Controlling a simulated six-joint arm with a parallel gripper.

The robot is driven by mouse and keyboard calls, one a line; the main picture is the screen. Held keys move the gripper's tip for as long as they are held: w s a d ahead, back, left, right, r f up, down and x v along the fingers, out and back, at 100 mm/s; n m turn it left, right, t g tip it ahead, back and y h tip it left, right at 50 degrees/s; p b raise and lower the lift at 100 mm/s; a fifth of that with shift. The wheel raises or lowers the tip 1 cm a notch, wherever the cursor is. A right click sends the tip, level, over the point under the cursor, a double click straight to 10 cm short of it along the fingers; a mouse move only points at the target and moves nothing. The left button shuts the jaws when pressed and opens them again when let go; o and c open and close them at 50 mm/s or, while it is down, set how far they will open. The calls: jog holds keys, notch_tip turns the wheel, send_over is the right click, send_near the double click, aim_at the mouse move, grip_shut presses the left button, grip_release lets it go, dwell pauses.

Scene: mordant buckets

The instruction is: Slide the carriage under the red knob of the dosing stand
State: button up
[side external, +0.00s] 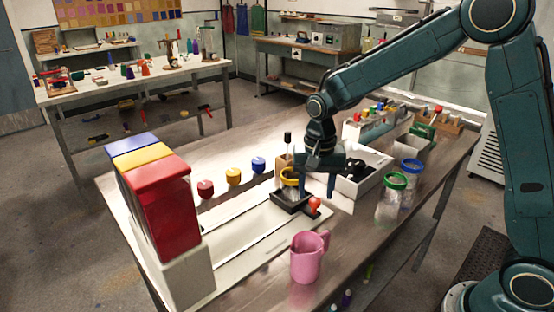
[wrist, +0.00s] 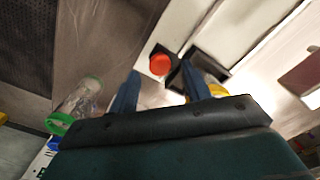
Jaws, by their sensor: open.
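The dosing stand (side external: 165,205) is at the left in the side view, with red, yellow and blue blocks on top. Its red knob (side external: 205,188), yellow knob (side external: 232,176) and blue knob (side external: 258,164) stand in a row. The black carriage (side external: 290,203) is at the right end of the pale track, past the blue knob. It carries a yellow-rimmed vessel (side external: 290,176) and has an orange-red ball handle (side external: 314,204). My gripper (side external: 318,187) is open above the carriage. In the wrist view, the ball handle (wrist: 161,64) appears between the fingertips (wrist: 161,72), with no clear contact.
A pink jug (side external: 306,260) stands near the table's front edge. A green-lidded jar (side external: 393,196) and a blue-lidded jar (side external: 411,171) are to the right. A white tray (side external: 345,187) with black items is just behind my gripper. The track (side external: 250,231) looks clear left of the carriage.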

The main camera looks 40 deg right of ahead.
jog(key=shift+f, duration=1.05)
jog(key=shift+c, duration=0.2)
grip_shut()
jog(key=shift+a, duration=0.15)
jog(key=a, duration=1.9)
jog(key=shift+o, duration=0.2)
grip_release()
jog(key=shift+d, duration=0.1)
